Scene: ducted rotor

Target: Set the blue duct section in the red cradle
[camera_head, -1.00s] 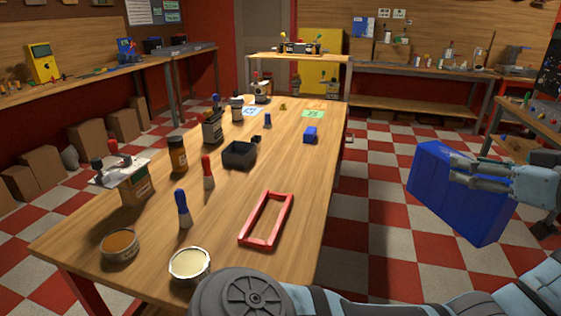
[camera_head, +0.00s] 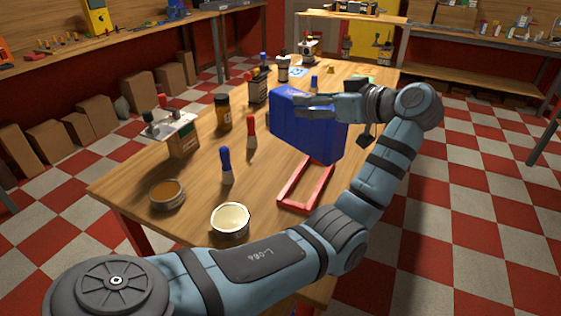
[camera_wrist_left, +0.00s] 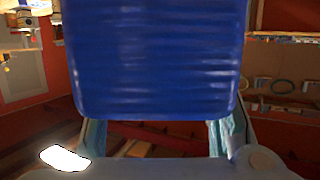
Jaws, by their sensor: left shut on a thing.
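The blue duct section (camera_head: 290,125) is a large, thick blue block. My left gripper (camera_head: 303,104) is shut on it, with the fingers across its upper part. The section is tilted in the head view and appears raised above the table. The red cradle (camera_head: 293,184), an open rectangular frame, lies on the table. The section's lower edge hides the cradle's far end in this view; I cannot tell the exact gap between them. In the left wrist view the blue section (camera_wrist_left: 155,60) fills the upper middle, between the fingers. My right gripper is not in view.
Left of the cradle stand a blue-topped bottle (camera_head: 226,165), a red-topped bottle (camera_head: 251,132) and an amber jar (camera_head: 222,112). An open cream tin (camera_head: 230,220) and a brown tin (camera_head: 167,194) are near the front. The wooden table (camera_head: 192,228) is bare between them.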

